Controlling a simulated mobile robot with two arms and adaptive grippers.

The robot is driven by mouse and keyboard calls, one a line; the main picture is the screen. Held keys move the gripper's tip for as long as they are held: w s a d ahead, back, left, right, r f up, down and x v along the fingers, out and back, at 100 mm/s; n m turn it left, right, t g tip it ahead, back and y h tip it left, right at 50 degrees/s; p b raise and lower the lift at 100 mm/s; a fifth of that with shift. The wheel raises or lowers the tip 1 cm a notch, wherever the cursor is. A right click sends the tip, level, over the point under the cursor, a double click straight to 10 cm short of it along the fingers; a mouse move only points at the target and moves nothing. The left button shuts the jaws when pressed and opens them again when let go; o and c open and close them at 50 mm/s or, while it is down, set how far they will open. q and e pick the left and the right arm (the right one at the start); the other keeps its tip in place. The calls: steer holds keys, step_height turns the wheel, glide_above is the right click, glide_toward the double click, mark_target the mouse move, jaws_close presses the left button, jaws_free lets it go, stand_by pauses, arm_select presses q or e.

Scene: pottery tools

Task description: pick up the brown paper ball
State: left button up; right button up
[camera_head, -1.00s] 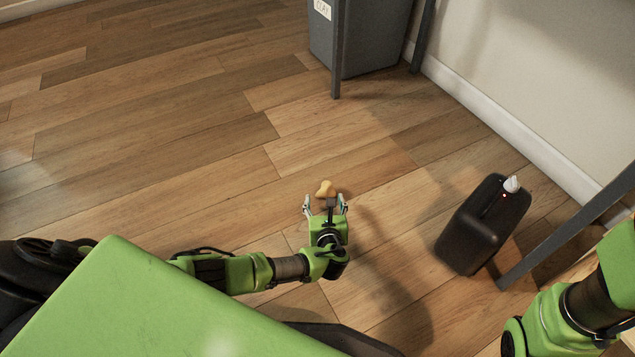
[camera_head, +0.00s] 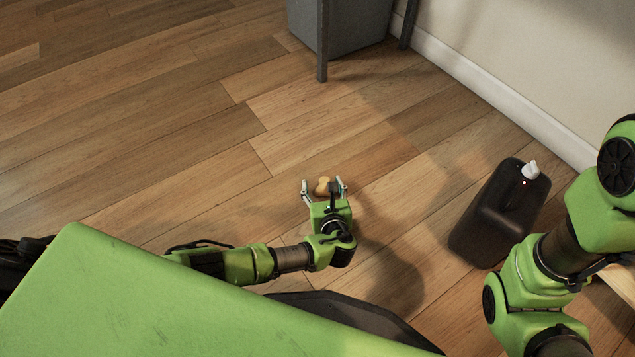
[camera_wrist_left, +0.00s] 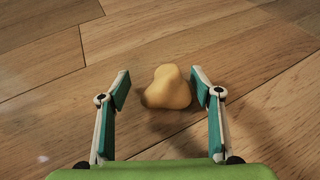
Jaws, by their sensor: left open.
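The brown paper ball (camera_head: 322,186) is a small tan, lumpy piece on the wood floor. It also shows in the left wrist view (camera_wrist_left: 168,88), lying between the open fingers, with a gap to the left finger and a smaller one to the right finger. My left gripper (camera_head: 324,186) is open and empty, its fingertips on either side of the ball; it also shows in the left wrist view (camera_wrist_left: 160,87). My right arm shows at the right edge, but its gripper is out of view.
A grey bin (camera_head: 350,25) and dark table legs (camera_head: 322,45) are at the back, near the white baseboard (camera_head: 500,90). The floor left of the gripper is clear.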

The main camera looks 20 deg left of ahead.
arm_select(q)
steer(key=c, duration=0.8)
steer(key=shift+c, duration=0.2)
steer(key=shift+r, duration=0.1)
